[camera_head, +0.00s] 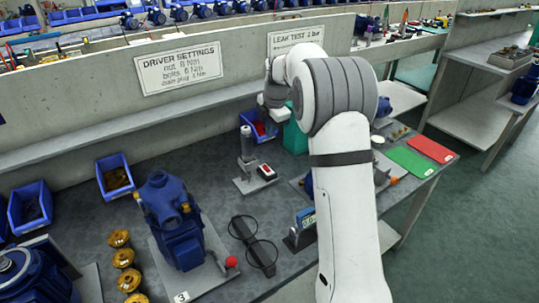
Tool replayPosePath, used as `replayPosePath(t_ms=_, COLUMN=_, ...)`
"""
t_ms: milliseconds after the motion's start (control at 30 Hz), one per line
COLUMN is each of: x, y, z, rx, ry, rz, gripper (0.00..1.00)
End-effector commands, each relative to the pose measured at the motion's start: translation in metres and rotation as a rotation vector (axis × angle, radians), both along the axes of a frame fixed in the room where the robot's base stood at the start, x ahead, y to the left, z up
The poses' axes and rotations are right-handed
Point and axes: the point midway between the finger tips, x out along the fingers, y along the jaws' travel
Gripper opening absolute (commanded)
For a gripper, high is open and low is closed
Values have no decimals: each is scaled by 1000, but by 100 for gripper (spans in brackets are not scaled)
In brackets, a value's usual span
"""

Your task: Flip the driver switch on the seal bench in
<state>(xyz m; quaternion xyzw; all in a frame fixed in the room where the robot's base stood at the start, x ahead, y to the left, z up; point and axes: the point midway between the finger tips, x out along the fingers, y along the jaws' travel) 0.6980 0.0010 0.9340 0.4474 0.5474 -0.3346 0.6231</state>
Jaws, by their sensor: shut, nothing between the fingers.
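A grey upright driver (247,145) stands on a small base plate (248,185) on the seal bench (215,150). A small box with a red switch (266,171) sits at the right of that plate; which way the switch is set is too small to tell. My white arm reaches up across the right half of the bench and bends over at the top. Its wrist end is above and right of the driver. My gripper's fingers cannot be made out.
A blue pump (177,225) on a plate with a red knob stands front left, beside brass parts (124,258). Blue bins (115,176) line the left. A dark two-ring tool (256,245) lies mid-bench. Green (408,161) and red (430,148) mats lie right.

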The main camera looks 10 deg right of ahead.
Motion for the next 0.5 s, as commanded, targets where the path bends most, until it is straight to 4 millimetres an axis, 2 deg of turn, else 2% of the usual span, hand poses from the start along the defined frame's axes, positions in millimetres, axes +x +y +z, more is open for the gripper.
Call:
replayPosePath(t_ms=167, x=2, y=1, z=-18, rx=1, ry=4, rz=-1, gripper=0)
replayPosePath(t_ms=500, x=15, y=7, z=-88, rx=1, ry=5, rz=-2, gripper=0)
